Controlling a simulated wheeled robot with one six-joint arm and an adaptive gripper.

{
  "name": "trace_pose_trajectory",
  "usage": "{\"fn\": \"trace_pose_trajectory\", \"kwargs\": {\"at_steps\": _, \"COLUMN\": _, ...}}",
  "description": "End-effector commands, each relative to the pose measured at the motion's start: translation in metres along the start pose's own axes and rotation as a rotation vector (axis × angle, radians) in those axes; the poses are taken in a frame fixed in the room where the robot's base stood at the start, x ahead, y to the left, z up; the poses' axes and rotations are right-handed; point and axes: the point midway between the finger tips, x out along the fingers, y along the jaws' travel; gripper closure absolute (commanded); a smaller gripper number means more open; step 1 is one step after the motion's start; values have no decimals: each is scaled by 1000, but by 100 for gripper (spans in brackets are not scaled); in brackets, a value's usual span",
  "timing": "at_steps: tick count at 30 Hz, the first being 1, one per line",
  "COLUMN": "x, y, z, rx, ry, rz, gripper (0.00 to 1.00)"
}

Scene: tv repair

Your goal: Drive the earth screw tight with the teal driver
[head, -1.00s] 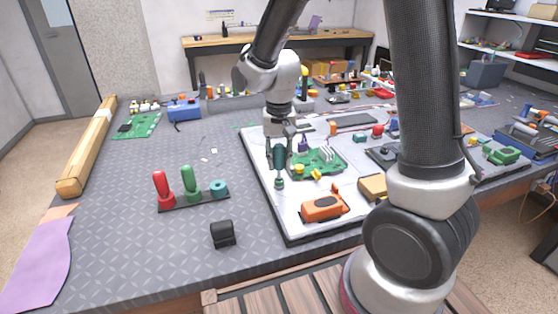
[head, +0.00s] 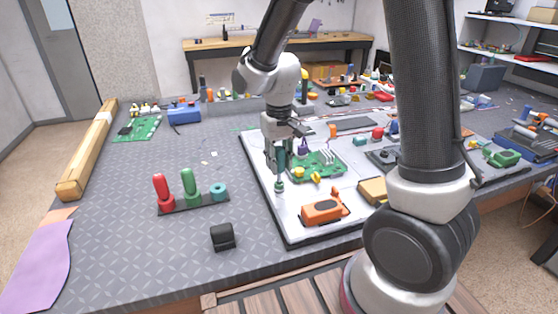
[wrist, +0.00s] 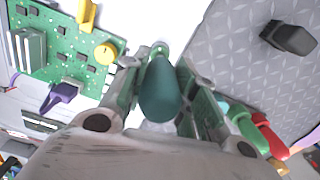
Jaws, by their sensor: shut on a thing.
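My gripper (head: 279,152) is shut on the teal driver (head: 280,163) and holds it upright over the left part of the white TV panel (head: 280,216). In the wrist view the driver's teal handle (wrist: 160,92) sits between the two fingers (wrist: 158,88). The driver's lower end is at a small green post (head: 279,186) left of the green circuit board (head: 318,165). The earth screw itself is hidden under the driver, and I cannot tell whether the tip touches it.
A rack (head: 208,205) with a red and a green driver and an empty teal ring stands left of the panel. A black block (head: 222,236) sits in front. An orange tool (head: 324,209) and a tan block (head: 372,190) lie on the panel.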

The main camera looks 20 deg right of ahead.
Motion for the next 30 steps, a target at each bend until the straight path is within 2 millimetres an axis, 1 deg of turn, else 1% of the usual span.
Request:
{"fn": "trace_pose_trajectory", "kwargs": {"at_steps": 2, "x": 0, "y": 0, "z": 0, "rx": -35, "ry": 0, "rz": 0, "gripper": 100}}
{"fn": "trace_pose_trajectory", "kwargs": {"at_steps": 6, "x": 0, "y": 0, "z": 0, "rx": -230, "ry": 0, "rz": 0, "gripper": 100}}
{"fn": "trace_pose_trajectory", "kwargs": {"at_steps": 10, "x": 0, "y": 0, "z": 0, "rx": -379, "ry": 0, "rz": 0, "gripper": 100}}
{"fn": "trace_pose_trajectory", "kwargs": {"at_steps": 13, "x": 0, "y": 0, "z": 0, "rx": -419, "ry": 0, "rz": 0, "gripper": 100}}
{"fn": "trace_pose_trajectory", "kwargs": {"at_steps": 20, "x": 0, "y": 0, "z": 0, "rx": -422, "ry": 0, "rz": 0, "gripper": 100}}
{"fn": "trace_pose_trajectory", "kwargs": {"at_steps": 22, "x": 0, "y": 0, "z": 0, "rx": -463, "ry": 0, "rz": 0, "gripper": 100}}
{"fn": "trace_pose_trajectory", "kwargs": {"at_steps": 27, "x": 0, "y": 0, "z": 0, "rx": -705, "ry": 0, "rz": 0, "gripper": 100}}
{"fn": "trace_pose_trajectory", "kwargs": {"at_steps": 30, "x": 0, "y": 0, "z": 0, "rx": -806, "ry": 0, "rz": 0, "gripper": 100}}
